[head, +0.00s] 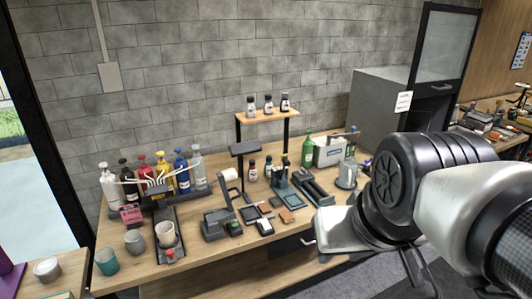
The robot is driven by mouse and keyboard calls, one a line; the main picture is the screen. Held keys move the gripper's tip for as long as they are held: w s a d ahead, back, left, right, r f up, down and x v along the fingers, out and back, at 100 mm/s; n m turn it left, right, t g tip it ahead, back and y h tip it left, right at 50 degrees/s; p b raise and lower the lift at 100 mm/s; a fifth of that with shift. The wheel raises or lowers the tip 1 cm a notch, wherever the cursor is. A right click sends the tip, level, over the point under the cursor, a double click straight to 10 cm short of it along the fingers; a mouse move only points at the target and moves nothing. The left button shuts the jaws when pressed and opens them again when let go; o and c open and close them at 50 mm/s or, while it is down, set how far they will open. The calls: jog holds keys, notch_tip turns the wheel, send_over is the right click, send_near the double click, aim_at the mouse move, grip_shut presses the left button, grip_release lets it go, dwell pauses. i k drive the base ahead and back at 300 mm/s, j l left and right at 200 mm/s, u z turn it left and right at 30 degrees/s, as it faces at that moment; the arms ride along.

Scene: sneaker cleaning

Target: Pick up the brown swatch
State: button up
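A small brown swatch (287,216) lies flat on the wooden workbench (190,262), right of centre. My gripper's fingers cannot be made out; nothing is seen touching the swatch.
A dark stand (244,150) and a shelf with small bottles (267,116) rise behind the swatch. Coloured pump bottles (160,173) and cups (134,241) stand at left. The bench's front strip is mostly clear.

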aim_at(285, 215)
jog(key=l+u, duration=0.2)
jog(key=l, duration=0.25)
jog(key=k, duration=0.6)
jog(key=i+l, duration=0.15)
jog(key=i, duration=0.55)
jog(key=i+l, duration=0.15)
jog(key=i, duration=0.5)
jog(key=i+l, duration=0.15)
jog(key=i, duration=0.55)
